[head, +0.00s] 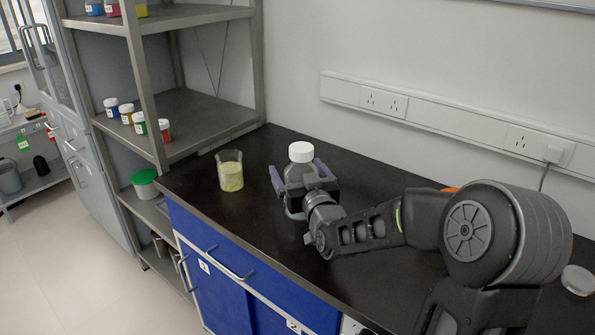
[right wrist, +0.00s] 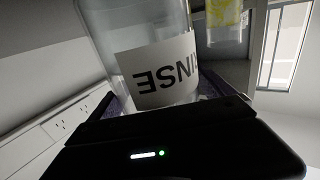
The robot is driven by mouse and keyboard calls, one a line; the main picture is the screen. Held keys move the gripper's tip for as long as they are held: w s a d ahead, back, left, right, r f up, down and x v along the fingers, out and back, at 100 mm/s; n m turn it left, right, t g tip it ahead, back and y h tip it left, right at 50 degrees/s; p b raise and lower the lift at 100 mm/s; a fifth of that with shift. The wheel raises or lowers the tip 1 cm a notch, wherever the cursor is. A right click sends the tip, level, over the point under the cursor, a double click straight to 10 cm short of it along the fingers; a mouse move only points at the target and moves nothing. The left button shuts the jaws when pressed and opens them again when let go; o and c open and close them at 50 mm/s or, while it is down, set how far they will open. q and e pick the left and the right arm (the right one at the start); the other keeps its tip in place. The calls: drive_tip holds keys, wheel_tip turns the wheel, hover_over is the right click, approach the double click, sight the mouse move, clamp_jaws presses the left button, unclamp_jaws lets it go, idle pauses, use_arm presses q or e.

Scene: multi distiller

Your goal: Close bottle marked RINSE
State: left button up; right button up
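The bottle marked RINSE (right wrist: 162,72) is clear glass with a white label, upside down in the right wrist view. In the head view a white cap (head: 301,152) shows at the top of this bottle, which stands upright over the dark counter. Whether the cap is tight cannot be told. The fingers show at both sides of the label in the wrist view. The bottle's base is hidden by my gripper. My left gripper is not in view.
A beaker of yellow liquid (head: 231,172) stands on the counter (head: 255,225), left of the bottle. A white round lid or cap (head: 578,280) is at the right edge. A grey shelf (head: 190,110) with small jars stands at left. Wall sockets (head: 385,102) run behind.

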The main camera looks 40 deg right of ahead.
drive_tip(key=shift+o, duration=0.4)
drive_tip(key=shift+r, duration=0.15)
drive_tip(key=shift+s, duration=0.3)
drive_tip(key=b+v, duration=0.5)
drive_tip(key=v, duration=0.2)
drive_tip(key=b+v, duration=0.3)
drive_tip(key=shift+s+a+f+b, duration=0.15)
drive_tip(key=shift+s+f+b, duration=0.1)
drive_tip(key=shift+f+b, duration=0.1)
drive_tip(key=shift+s+a+r+b, duration=0.15)
drive_tip(key=shift+s+r+b, duration=0.1)
drive_tip(key=shift+s+b, duration=0.2)
